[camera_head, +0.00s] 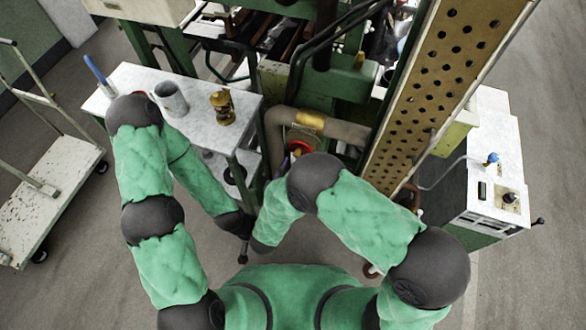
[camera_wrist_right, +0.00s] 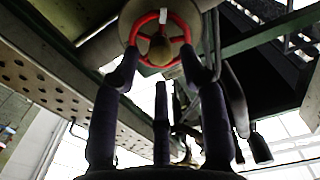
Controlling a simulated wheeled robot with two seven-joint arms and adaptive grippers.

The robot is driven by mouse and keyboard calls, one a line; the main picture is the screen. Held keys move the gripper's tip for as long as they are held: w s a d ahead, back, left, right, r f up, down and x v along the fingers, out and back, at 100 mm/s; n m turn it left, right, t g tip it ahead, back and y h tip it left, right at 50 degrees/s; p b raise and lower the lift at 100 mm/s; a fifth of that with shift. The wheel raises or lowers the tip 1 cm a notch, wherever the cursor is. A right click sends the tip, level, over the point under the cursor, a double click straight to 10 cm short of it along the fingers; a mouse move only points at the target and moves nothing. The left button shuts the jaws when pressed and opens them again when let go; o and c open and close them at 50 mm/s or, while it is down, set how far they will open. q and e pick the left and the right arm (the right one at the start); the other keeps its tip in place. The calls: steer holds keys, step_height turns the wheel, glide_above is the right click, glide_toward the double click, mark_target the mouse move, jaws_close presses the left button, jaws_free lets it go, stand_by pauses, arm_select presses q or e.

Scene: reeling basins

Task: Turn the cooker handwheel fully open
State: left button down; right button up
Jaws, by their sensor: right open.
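The red handwheel (camera_wrist_right: 163,38) has a round rim, spokes and a brownish hub, and a pale patch at its top. In the head view the handwheel (camera_head: 302,147) is mostly hidden behind my right arm. My right gripper (camera_wrist_right: 160,62) is open in the right wrist view. Its two outer dark fingers reach up to either side of the wheel's lower part, with the third finger below between them. Nothing is held; I cannot tell whether a fingertip touches the rim. My left gripper (camera_head: 244,246) hangs low beside the table, and its finger opening is unclear.
A white-topped table (camera_head: 135,80) at left carries a grey mug (camera_head: 171,98), a brass object (camera_head: 222,107) and a blue-handled tool (camera_head: 98,72). A thick pipe (camera_head: 340,130) runs near the wheel. A perforated beam (camera_head: 430,90) stands to the right. Floor is clear at far right.

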mark_target(299, 152)
steer(key=shift+m, duration=0.3)
steer(key=x, duration=0.3)
steer(key=shift+b, duration=0.35)
